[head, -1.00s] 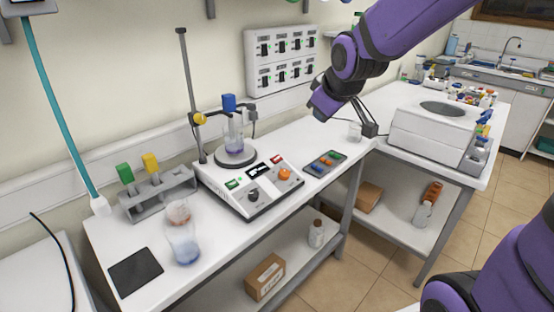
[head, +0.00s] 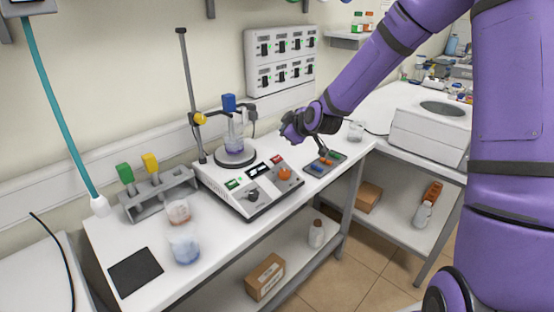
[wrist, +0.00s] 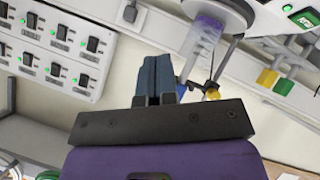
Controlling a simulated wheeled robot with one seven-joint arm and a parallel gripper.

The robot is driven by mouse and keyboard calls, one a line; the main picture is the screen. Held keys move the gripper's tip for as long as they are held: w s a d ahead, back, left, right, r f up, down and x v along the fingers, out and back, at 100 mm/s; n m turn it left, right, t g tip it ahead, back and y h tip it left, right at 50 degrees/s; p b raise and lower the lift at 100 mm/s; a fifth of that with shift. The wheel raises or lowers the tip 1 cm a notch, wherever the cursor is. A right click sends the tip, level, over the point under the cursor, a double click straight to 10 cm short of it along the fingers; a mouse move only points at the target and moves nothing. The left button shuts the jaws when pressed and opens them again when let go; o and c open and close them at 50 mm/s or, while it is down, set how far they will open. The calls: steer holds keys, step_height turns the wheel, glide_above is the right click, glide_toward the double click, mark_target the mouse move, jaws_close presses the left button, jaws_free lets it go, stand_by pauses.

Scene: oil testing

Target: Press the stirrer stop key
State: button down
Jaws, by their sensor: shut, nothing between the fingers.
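The stirrer (head: 247,197) is a white sloped console on the bench. It has a green-lit element (head: 233,184), a red key (head: 277,159), an orange knob (head: 285,174) and a black knob. Labels are too small to read, so I cannot tell which is the stop key. A vessel with purple liquid (head: 236,143) stands on its plate; it also shows in the wrist view (wrist: 203,42). In the wrist view the gripper (wrist: 156,62) is shut and empty. Contact cannot be seen.
A dark keypad (head: 316,170) with coloured keys lies right of the stirrer. A clamp stand (head: 190,95) rises behind it. A tube rack (head: 160,194), beakers (head: 184,247) and a black mat (head: 136,272) are on the left. A switch panel (head: 280,58) hangs on the wall.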

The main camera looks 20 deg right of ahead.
mark_target(277, 158)
steer(key=shift+w+d+f+t, duration=0.15)
steer(key=shift+w+f+t, duration=0.2)
steer(key=shift+w+f, duration=0.35)
steer(key=shift+w+d+f+t, duration=0.15)
steer(key=shift+w+f+t, duration=0.3)
steer(key=shift+w, duration=0.4)
steer(key=shift+w+a+f, duration=0.25)
steer(key=shift+w+f, duration=0.2)
steer(key=shift+f, duration=0.95)
steer(key=shift+w+a+f, duration=0.25)
steer(key=shift+w+f, duration=0.2)
steer(key=shift+f, duration=0.9)
steer(key=shift+w+a+f, duration=0.25)
steer(key=shift+w+f, duration=0.2)
steer(key=shift+f, duration=0.95)
steer(key=shift+f, duration=0.1)
steer(key=shift+w+f, duration=0.1)
steer(key=shift+f, duration=0.2)
steer(key=shift+w+a+f, duration=0.1)
steer(key=shift+f, duration=0.3)
steer(key=shift+s+r, duration=0.25)
steer(key=shift+r, duration=0.55)
steer(key=shift+r, duration=0.1)
